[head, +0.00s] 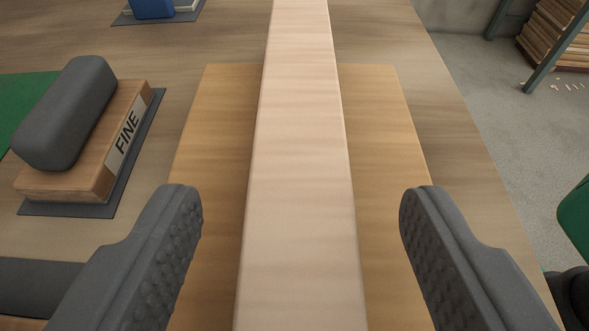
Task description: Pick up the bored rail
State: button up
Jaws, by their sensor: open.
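The rail (298,170) is a long pale wooden bar that runs from the bottom edge of the head view to the top edge. It lies over a flat tan wooden board (392,130). No bored hole shows on the part of the rail in view, and both its ends are out of the picture. My gripper (301,200) is open, with one dark grey textured finger on each side of the rail. There is a clear gap between each finger and the rail, and neither appears to touch it.
A wooden block marked FINE (125,135) with a dark grey rounded top stands on a dark mat at left. A green surface (22,95) lies behind it. A blue item (152,8) is at the top left. The table's right edge drops to a grey floor (480,110) with stacked timber beyond.

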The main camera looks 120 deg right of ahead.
jog(key=shift+x, duration=1)
grip_shut()
jog(key=shift+r, duration=0.1)
